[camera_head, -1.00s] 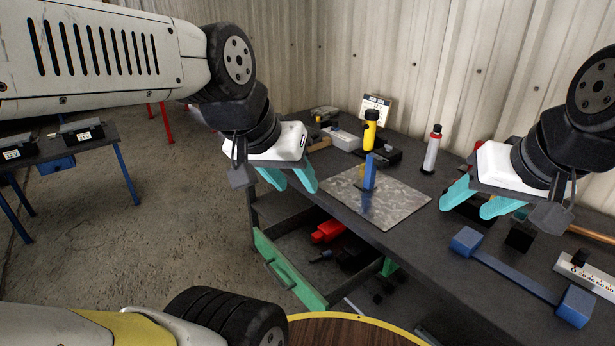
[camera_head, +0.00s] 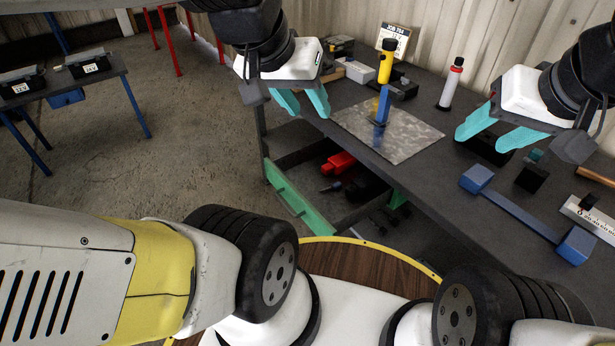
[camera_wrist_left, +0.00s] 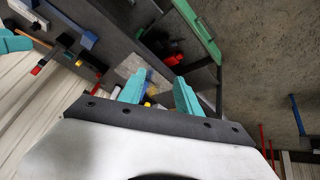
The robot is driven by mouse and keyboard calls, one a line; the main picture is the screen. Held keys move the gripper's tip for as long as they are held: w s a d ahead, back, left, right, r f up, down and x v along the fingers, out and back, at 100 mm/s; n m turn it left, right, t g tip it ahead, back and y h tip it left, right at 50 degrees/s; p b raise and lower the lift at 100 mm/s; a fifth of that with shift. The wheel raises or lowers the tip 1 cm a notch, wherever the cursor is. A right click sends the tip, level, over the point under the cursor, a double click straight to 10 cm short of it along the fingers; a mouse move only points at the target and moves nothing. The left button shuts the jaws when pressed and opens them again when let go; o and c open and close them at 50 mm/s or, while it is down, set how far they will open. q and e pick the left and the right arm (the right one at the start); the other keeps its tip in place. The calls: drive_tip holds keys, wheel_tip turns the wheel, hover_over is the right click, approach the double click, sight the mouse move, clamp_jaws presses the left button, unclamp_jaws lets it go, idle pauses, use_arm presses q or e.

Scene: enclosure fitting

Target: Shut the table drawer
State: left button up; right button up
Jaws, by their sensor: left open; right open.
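The table drawer (camera_head: 297,200) has a green front and stands pulled out from under the dark table (camera_head: 420,180). A red item (camera_head: 338,162) and dark items lie inside it. The drawer also shows in the left wrist view, its green front (camera_wrist_left: 200,32) at the top. My left gripper (camera_head: 302,104) is open and empty, above and behind the drawer front near the table's left end, apart from it. In the left wrist view its teal fingers (camera_wrist_left: 158,90) are spread. My right gripper (camera_head: 487,136) is open and empty above the table's right part.
A metal plate (camera_head: 400,140) with an upright blue piece (camera_head: 382,106) lies on the table. Bare floor (camera_head: 150,170) lies left of the drawer.

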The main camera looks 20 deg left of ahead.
use_arm(q)
drive_tip(key=shift+w, duration=0.1)
drive_tip(key=c, duration=0.3)
drive_tip(key=shift+w+a+f+n+g, duration=0.15)
drive_tip(key=shift+w+f+n+g, duration=0.1)
drive_tip(key=shift+w+n+g, duration=0.05)
drive_tip(key=c, duration=0.4)
drive_tip(key=w+a+f+n+g+h, duration=0.1)
drive_tip(key=w+f+n, duration=0.1)
drive_tip(key=w, duration=0.1)
drive_tip(key=w+a+f+n+g+h, duration=0.1)
drive_tip(key=w+a+f+n+g, duration=0.1)
drive_tip(key=w+f, duration=0.1)
drive_tip(key=w+a+f+n+g+h, duration=0.1)
drive_tip(key=w+a+f+n, duration=0.1)
drive_tip(key=w+f+n, duration=0.1)
drive_tip(key=shift+w+a, duration=0.2)
drive_tip(key=shift+w, duration=0.25)
clamp_jaws()
drive_tip(key=w+a+f+n+t+h, duration=0.2)
drive_tip(key=w+a+f+n+h, duration=0.15)
drive_tip(key=a+f+n, duration=0.5)
drive_tip(key=w+a+f+n+t+h, duration=0.3)
drive_tip(key=a+f+n+h, duration=0.2)
drive_tip(key=a+f, duration=0.65)
drive_tip(key=n+t+y, duration=0.3)
drive_tip(key=n+t, duration=0.5)
approach(271, 174)
drive_tip(key=x, duration=0.7)
drive_tip(key=shift+a, duration=0.15)
